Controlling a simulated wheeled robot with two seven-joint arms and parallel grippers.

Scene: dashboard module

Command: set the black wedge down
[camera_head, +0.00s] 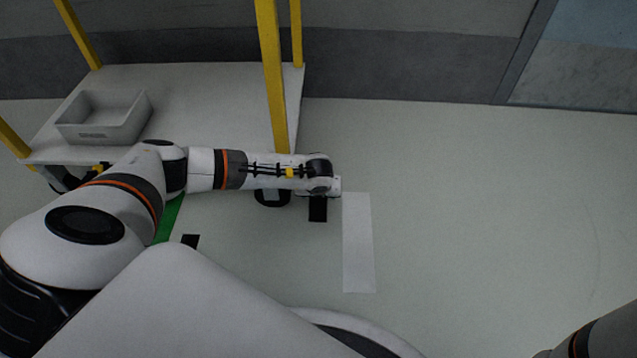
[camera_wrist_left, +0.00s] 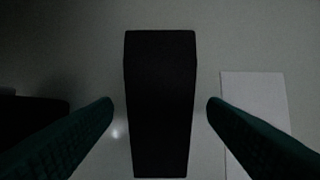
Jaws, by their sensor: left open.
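The black wedge (camera_wrist_left: 161,110) stands out as a long dark block in the left wrist view, upright in the picture between my two green fingers. My left gripper (camera_wrist_left: 160,101) is open, with a gap on each side of the wedge and neither fingertip touching it. In the head view a black piece (camera_head: 318,209), apparently the wedge, shows just below my left wrist, on or close over the pale floor. My left fingers are hidden there by the wrist. My right gripper is out of view; only part of the right arm shows at the lower right corner.
A white strip (camera_head: 358,243) lies right of the wedge and also shows in the wrist view (camera_wrist_left: 256,115). A dark rounded object (camera_head: 272,198) sits left of it. A black square (camera_head: 190,241) and a green strip (camera_head: 168,222) lie farther left. A grey bin (camera_head: 104,118) stands on a yellow-posted table.

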